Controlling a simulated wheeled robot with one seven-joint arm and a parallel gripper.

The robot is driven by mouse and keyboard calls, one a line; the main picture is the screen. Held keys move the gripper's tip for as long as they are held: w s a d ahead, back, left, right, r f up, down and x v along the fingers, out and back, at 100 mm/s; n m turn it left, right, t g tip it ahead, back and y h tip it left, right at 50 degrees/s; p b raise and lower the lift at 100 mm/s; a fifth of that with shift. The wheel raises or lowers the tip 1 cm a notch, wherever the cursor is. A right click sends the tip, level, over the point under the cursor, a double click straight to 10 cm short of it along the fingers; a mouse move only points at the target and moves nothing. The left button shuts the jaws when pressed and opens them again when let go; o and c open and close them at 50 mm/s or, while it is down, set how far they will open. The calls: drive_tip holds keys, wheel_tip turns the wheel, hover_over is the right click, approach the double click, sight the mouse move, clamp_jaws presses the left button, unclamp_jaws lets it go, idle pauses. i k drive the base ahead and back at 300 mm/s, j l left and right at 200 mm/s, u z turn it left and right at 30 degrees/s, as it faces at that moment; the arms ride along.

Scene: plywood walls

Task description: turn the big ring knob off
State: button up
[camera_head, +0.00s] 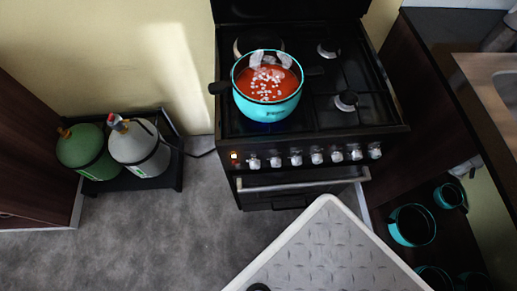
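The black stove (385,120) has a row of several silver knobs (317,157) along its front. An orange-red light (234,155) glows at the left end of the row. I cannot tell which knob belongs to the big ring. A turquoise pot (267,110) with red contents and pale pieces stands on the front-left burner. A blue glow shows under the pot, and the burner itself is hidden. My gripper is not in view.
An oven handle (300,181) runs below the knobs. Green (83,150) and grey (138,147) gas cylinders stand in a black tray at left. Turquoise pots (412,225) sit on a low shelf at right. Grey floor (180,235) is clear at lower left.

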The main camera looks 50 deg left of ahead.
sight(254, 164)
drive_tip(key=u, duration=1.45)
